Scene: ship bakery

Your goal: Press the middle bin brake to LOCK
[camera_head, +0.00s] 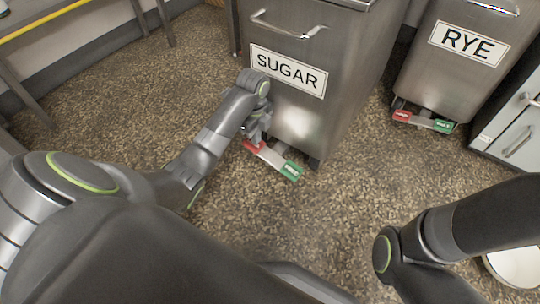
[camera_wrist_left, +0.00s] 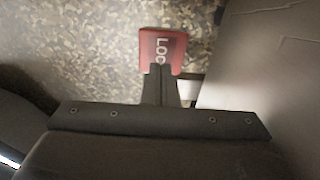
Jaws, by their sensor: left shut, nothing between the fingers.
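The SUGAR bin (camera_head: 300,75) is a steel bin with a handle and a white label. At its foot is a brake pedal bar with a red end (camera_head: 253,146) and a green end (camera_head: 292,170). My left gripper (camera_head: 256,136) is at the red end, its fingers partly hidden by the wrist. In the left wrist view the shut fingertips (camera_wrist_left: 160,70) overlap the lower edge of the red LOCK pedal (camera_wrist_left: 163,45). I cannot tell whether they touch it. My right arm shows at the lower right, but its gripper is out of view.
The RYE bin (camera_head: 455,65) stands to the right with its own red and green pedal (camera_head: 425,121). A grey cabinet (camera_head: 515,125) is at the right edge. A table with a yellow rail (camera_head: 40,22) is at the upper left. The speckled floor (camera_head: 290,225) in front is clear.

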